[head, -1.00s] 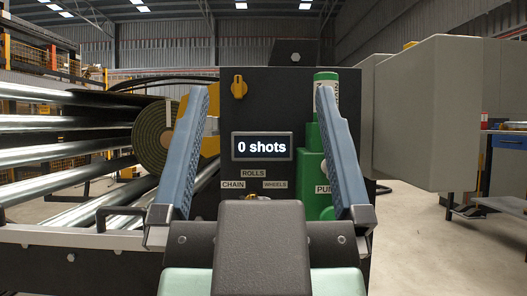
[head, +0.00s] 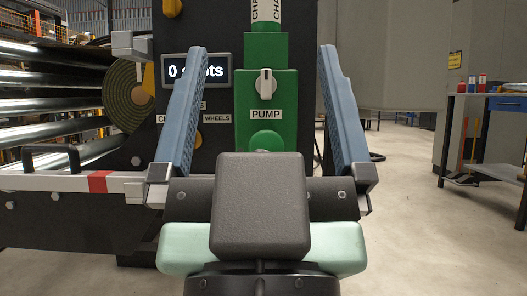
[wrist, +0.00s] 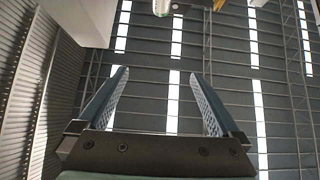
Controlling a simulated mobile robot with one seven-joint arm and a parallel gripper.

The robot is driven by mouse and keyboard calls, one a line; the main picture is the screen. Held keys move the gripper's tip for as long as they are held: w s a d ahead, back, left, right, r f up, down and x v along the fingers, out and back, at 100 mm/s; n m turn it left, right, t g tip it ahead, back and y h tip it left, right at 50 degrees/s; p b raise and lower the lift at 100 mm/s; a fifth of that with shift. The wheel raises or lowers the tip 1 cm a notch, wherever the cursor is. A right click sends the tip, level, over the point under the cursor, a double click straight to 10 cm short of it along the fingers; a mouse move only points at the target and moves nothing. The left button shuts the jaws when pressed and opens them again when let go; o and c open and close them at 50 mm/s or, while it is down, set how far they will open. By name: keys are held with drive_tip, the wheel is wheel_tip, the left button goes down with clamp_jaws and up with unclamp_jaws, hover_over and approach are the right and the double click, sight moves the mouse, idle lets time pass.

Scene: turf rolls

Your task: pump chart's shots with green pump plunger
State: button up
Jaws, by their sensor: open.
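The green pump (head: 282,95) stands on the dark panel, between my fingers in the head view. It carries a pale selector knob (head: 265,84) and a PUMP label (head: 265,114). A rounded green knob (head: 266,139), perhaps the plunger, shows below the label, its lower part hidden by my gripper body. A white sleeve (head: 267,10) with cut-off lettering rises above the pump. The display (head: 180,71) reads "0 shots", partly covered by my left finger. My gripper (head: 258,52) is open and empty, fingers pointing up; the wrist view also shows it empty (wrist: 158,75).
CHAIN and WHEELS labels (head: 217,118) sit left of the pump, partly covered. A turf roll (head: 126,97) and metal rollers are at left, with a red-banded white bar (head: 98,182) in front. A grey cabinet (head: 400,55) and blue bench (head: 507,103) stand right. Floor at right is open.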

clamp_jaws()
idle(0.6)
idle(1.2)
